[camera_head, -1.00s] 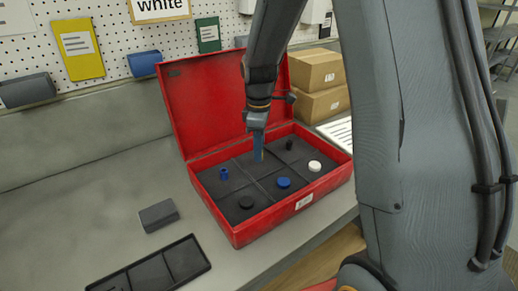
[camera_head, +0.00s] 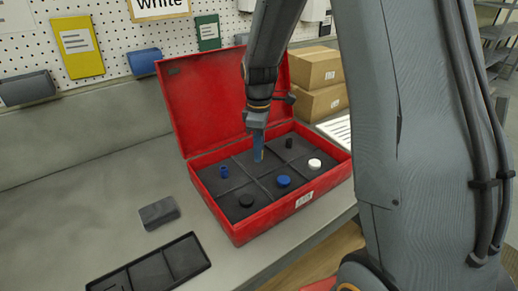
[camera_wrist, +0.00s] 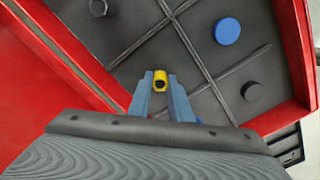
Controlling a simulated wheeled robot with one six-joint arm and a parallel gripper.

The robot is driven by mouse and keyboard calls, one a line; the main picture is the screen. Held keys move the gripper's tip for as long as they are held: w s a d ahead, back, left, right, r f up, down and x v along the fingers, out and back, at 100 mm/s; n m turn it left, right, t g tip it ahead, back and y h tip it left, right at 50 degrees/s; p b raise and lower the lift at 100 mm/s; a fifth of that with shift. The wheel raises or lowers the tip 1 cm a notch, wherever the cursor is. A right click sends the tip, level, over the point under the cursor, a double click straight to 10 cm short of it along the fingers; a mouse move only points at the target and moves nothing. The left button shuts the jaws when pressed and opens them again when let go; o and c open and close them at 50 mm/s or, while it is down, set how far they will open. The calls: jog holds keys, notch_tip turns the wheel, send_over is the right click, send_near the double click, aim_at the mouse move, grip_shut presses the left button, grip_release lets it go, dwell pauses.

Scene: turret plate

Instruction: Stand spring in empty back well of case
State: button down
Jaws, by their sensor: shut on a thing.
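The red case (camera_head: 237,238) stands open on the bench, its dark inside split into two rows of three wells. My gripper (camera_head: 259,157) points down into the back middle well and is shut on a small yellow spring. The spring (camera_wrist: 160,76) shows in the wrist view as a yellow ring with a dark hole, upright between the fingertips. Nothing else shows in that well. I cannot tell whether the spring touches the well floor. A blue part (camera_head: 224,172) stands in the back left well and a black part (camera_head: 289,143) in the back right well.
The front wells hold a black disc (camera_head: 246,200), a blue disc (camera_head: 283,181) and a white disc (camera_head: 314,163). The raised lid (camera_head: 205,100) stands behind. A grey block (camera_head: 158,213) and a black tray (camera_head: 196,265) lie left of the case. Boxes (camera_head: 318,70) are behind right.

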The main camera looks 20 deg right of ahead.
jog(key=shift+f, duration=0.3)
dwell(0.5)
jog(key=c, duration=1.5)
grip_release()
jog(key=shift+c, duration=0.2)
jog(key=shift+r, duration=0.1)
notch_tip(320, 180, up, 8)
jog(key=shift+f+b, duration=0.15)
jog(key=shift+b, duration=0.95)
